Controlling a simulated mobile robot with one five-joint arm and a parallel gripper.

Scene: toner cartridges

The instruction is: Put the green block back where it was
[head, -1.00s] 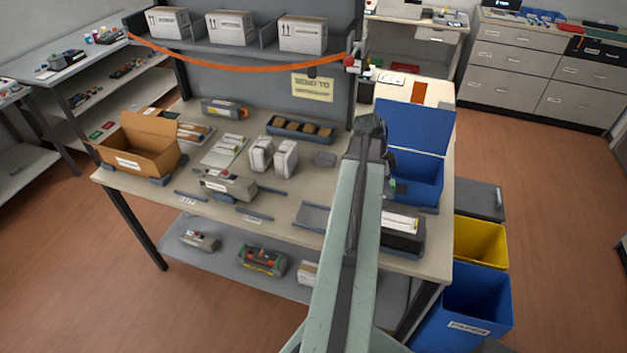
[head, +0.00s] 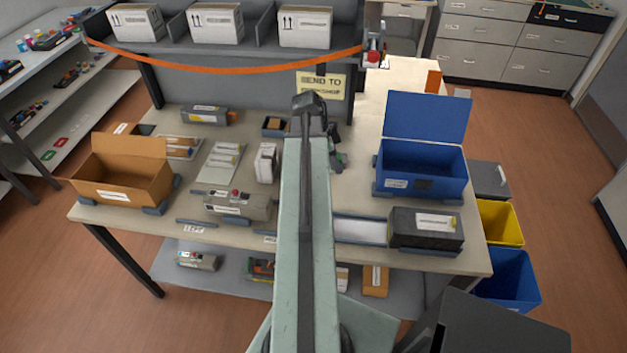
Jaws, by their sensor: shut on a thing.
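My gripper (head: 337,156) is beyond the far end of my raised arm, just right of it and partly hidden behind it. It appears over the back middle of the workbench, left of the blue bin. A small green patch shows at its fingers; I take it for the green block, held there, but its shape is too small and covered to make out. I cannot tell how high it is above the bench.
The workbench (head: 209,262) carries an open cardboard box (head: 120,190), a grey cartridge (head: 240,206), a white box (head: 265,163), a dark cartridge (head: 425,228) and an open blue bin (head: 420,170). An orange strap (head: 225,64) hangs across the back shelf. My arm hides the bench's middle.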

